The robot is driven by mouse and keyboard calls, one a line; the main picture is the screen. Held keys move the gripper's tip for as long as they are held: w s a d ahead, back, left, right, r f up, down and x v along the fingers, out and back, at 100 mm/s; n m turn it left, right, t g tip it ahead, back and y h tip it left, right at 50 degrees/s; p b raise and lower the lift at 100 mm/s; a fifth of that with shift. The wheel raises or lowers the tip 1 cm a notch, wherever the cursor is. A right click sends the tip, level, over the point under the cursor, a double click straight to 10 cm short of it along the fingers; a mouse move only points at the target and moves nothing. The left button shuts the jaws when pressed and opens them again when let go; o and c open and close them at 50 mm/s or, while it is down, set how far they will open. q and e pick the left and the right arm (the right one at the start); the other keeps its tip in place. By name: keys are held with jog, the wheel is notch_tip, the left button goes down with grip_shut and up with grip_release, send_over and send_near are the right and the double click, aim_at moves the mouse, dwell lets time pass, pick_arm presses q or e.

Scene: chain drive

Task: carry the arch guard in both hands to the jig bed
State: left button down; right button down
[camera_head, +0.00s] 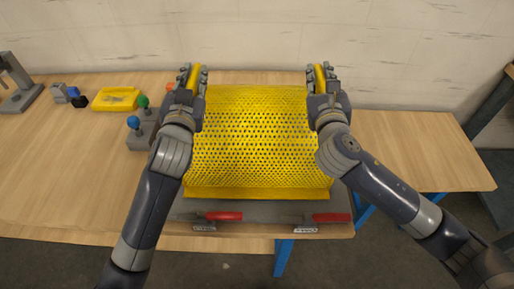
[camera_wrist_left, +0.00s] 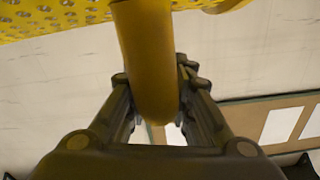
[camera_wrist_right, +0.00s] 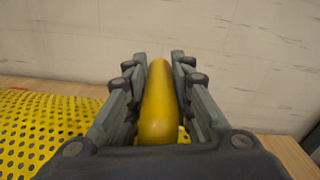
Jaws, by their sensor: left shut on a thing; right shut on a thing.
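The arch guard (camera_head: 255,135) is a yellow perforated curved sheet with a yellow bar handle at each side. In the head view it is over the grey jig bed (camera_head: 262,211), whose front part shows below it. I cannot tell if the guard touches the bed. My left gripper (camera_head: 193,77) is shut on the left handle, a yellow bar (camera_wrist_left: 148,60) in the left wrist view. My right gripper (camera_head: 320,76) is shut on the right handle, a yellow bar (camera_wrist_right: 158,105) in the right wrist view. Most of the bed is hidden under the guard.
Two red-handled clamps (camera_head: 222,216) (camera_head: 328,218) lie along the bed's front edge. Left of the guard are a grey block with blue and green knobs (camera_head: 134,124), a yellow tray (camera_head: 117,99) and small blocks (camera_head: 75,96). The wooden table (camera_head: 420,150) is clear at right.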

jog(key=shift+a+f, duration=0.1)
pick_arm(q)
jog(key=c, duration=1.7)
grip_release()
jog(key=shift+f, duration=0.25)
pick_arm(e)
jog(key=c, duration=1.7)
grip_release()
jog(key=shift+f, duration=0.15)
pick_arm(q)
jog(key=shift+o, duration=1.4)
jog(key=shift+d, duration=0.1)
pick_arm(e)
jog(key=shift+o, duration=1.4)
pick_arm(q)
jog(key=shift+r, duration=0.1)
jog(key=shift+s, duration=0.15)
pick_arm(e)
jog(key=shift+s, duration=0.15)
